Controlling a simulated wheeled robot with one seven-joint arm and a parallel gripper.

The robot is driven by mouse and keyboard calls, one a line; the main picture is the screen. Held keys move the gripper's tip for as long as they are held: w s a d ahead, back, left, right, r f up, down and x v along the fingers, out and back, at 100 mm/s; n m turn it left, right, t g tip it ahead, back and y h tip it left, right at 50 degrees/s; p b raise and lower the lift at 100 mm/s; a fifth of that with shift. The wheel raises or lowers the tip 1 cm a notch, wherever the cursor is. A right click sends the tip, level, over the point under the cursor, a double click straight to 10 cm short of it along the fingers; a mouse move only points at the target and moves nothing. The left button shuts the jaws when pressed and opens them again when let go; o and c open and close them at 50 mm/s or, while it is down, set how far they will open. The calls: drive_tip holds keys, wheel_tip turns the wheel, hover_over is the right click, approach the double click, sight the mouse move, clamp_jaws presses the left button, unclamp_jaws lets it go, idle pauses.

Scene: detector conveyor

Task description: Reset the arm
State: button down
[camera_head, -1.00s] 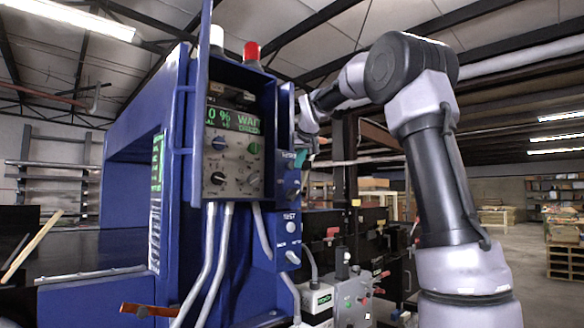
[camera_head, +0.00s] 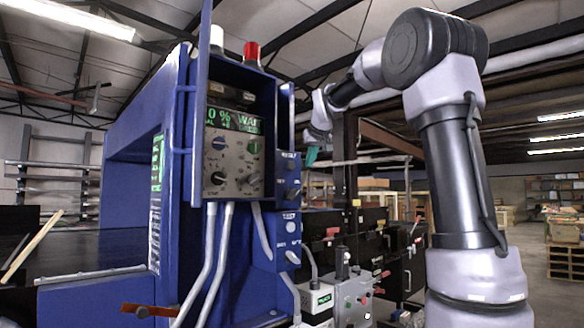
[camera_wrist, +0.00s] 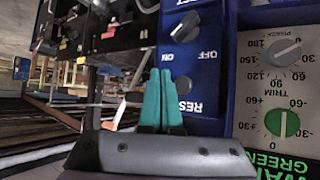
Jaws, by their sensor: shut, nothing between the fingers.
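My gripper (camera_head: 311,156) is raised in front of the right side of the blue detector cabinet (camera_head: 262,80). In the wrist view its teal fingers (camera_wrist: 162,100) are together and hold nothing. They are apart from the blue side box with the ON/OFF knob (camera_wrist: 185,27) and the RESET knob (camera_wrist: 183,85), which appear upside down there. My arm reaches in from the right in the head view. The control panel (camera_head: 233,170) with several knobs and a green-lettered display faces me.
A grey button box (camera_head: 352,297) and dark cabinets with red handles (camera_head: 332,234) stand low at the right of the detector. A red-orange lever (camera_head: 142,311) sticks out at the lower left. Pallets and shelves are far back at right.

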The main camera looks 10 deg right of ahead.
idle(0.6)
drive_tip(key=s+a+f+m+g, duration=0.1)
drive_tip(key=s+f, duration=0.6)
drive_tip(key=s, duration=0.5)
drive_tip(key=s+a+f+m+g+y, duration=0.1)
drive_tip(key=s+f, duration=0.6)
drive_tip(key=s, duration=0.5)
drive_tip(key=s+a+f+m+g+y, duration=0.1)
drive_tip(key=s+f+m, duration=0.1)
drive_tip(key=s+f, duration=0.6)
drive_tip(key=s, duration=0.4)
drive_tip(key=shift+s+g, duration=0.3)
drive_tip(key=shift+s, duration=0.05)
drive_tip(key=shift+a, duration=0.1)
